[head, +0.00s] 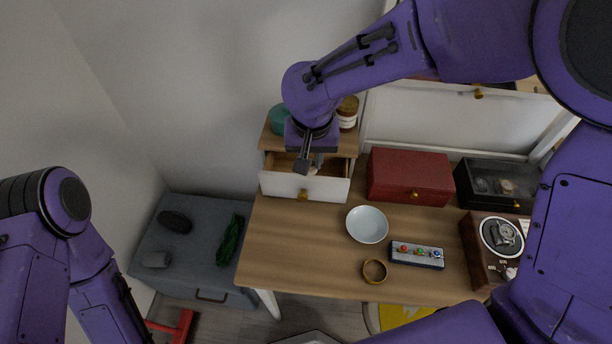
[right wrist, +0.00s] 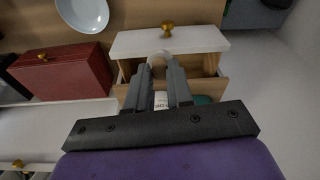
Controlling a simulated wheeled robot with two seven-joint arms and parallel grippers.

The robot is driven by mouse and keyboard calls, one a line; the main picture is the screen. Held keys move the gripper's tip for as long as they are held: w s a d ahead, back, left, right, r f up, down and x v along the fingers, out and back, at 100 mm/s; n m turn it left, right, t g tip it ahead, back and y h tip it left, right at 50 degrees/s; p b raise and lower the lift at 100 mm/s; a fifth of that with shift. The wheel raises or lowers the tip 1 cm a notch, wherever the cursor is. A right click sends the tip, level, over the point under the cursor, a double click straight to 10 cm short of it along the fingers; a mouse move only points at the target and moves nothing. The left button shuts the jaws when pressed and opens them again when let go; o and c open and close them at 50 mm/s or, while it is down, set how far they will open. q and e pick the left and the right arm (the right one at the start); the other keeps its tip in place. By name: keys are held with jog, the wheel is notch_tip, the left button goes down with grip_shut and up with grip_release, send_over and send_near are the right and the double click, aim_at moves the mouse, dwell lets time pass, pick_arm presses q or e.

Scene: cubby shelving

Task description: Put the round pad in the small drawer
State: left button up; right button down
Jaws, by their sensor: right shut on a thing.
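The round pad (right wrist: 159,57) is pale and round, held between the fingertips of my right gripper (right wrist: 162,68). In the head view my right gripper (head: 309,162) points down over the small drawer (head: 284,185), and only a bit of the pad shows by the fingers. The small drawer has a white front and a brass knob, and stands pulled open; its wooden inside also shows in the right wrist view, behind the front (right wrist: 187,40). Whether the pad touches the drawer floor I cannot tell. My left arm is at the left, its gripper out of view.
A red box (head: 410,177) stands right of the drawer, with a black glass-lidded case (head: 497,186) beyond. A white bowl (head: 367,225), a button panel (head: 417,254) and a brass ring (head: 374,271) lie on the desk. Jars (head: 347,113) stand on top of the drawer unit.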

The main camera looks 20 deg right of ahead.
jog(key=shift+m+g, duration=0.7)
jog(key=shift+g, duration=0.2)
jog(key=w+f+p, duration=0.1)
jog(key=w+f, duration=0.2)
jog(key=f, duration=0.1)
jog(key=w+f+p, duration=0.2)
jog(key=w+f, duration=0.2)
jog(key=w+a+f+p, duration=0.1)
jog(key=w+f, duration=0.2)
jog(key=f, duration=0.2)
jog(key=shift+w+p, duration=0.35)
jog(key=shift+w, duration=0.05)
jog(key=shift+f, duration=0.3)
jog(key=shift+f, duration=0.25)
jog(key=shift+f+b, duration=0.35)
jog(key=c, duration=1)
grip_release()
